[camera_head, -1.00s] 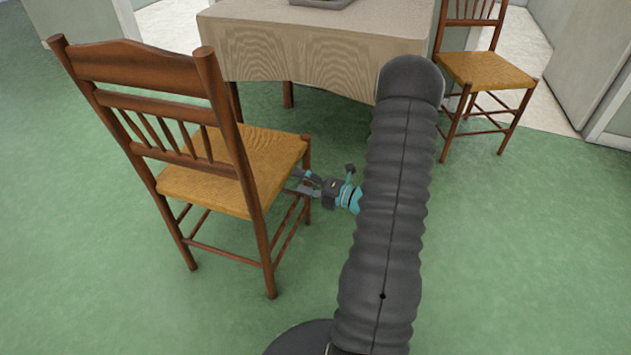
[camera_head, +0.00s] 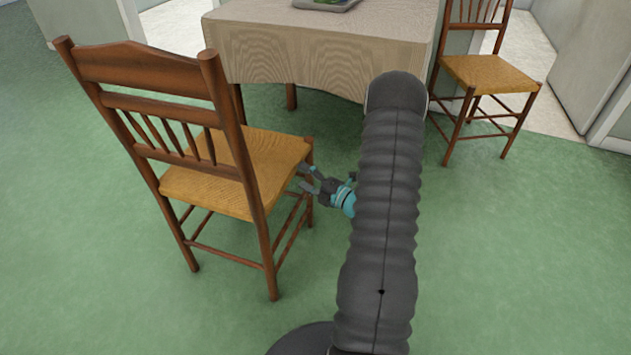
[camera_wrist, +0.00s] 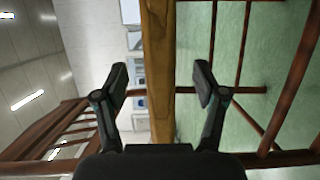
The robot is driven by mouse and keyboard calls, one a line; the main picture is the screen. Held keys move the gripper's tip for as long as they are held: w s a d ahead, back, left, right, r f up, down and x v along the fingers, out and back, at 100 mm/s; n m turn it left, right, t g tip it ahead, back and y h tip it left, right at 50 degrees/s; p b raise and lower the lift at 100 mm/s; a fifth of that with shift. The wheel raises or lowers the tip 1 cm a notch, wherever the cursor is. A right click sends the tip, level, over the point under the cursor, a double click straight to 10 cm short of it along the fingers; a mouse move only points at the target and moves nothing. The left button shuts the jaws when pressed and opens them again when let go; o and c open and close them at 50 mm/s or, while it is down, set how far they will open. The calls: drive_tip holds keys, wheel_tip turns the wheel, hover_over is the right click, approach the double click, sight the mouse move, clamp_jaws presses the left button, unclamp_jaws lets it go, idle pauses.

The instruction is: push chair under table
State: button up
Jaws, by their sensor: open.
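A brown wooden chair with a woven tan seat (camera_head: 215,180) stands at the left, upright, its back toward me. My gripper (camera_head: 306,178) is at the right side of the chair, by the seat edge. In the wrist view my gripper (camera_wrist: 160,85) is open, and the chair's seat edge (camera_wrist: 160,60) runs between its two fingers. I cannot tell whether either finger touches it. My arm hides part of the table's right side.
A second chair (camera_head: 488,75) stands at the right of the table. A tray (camera_head: 325,3) lies on the table top. The green floor (camera_head: 100,290) is clear around the near chair. Pale walls or cabinets (camera_head: 590,60) stand at the far right.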

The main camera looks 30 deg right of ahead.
sight(281, 164)
drive_tip(key=x, duration=0.9)
drive_tip(key=shift+w, duration=0.2)
clamp_jaws()
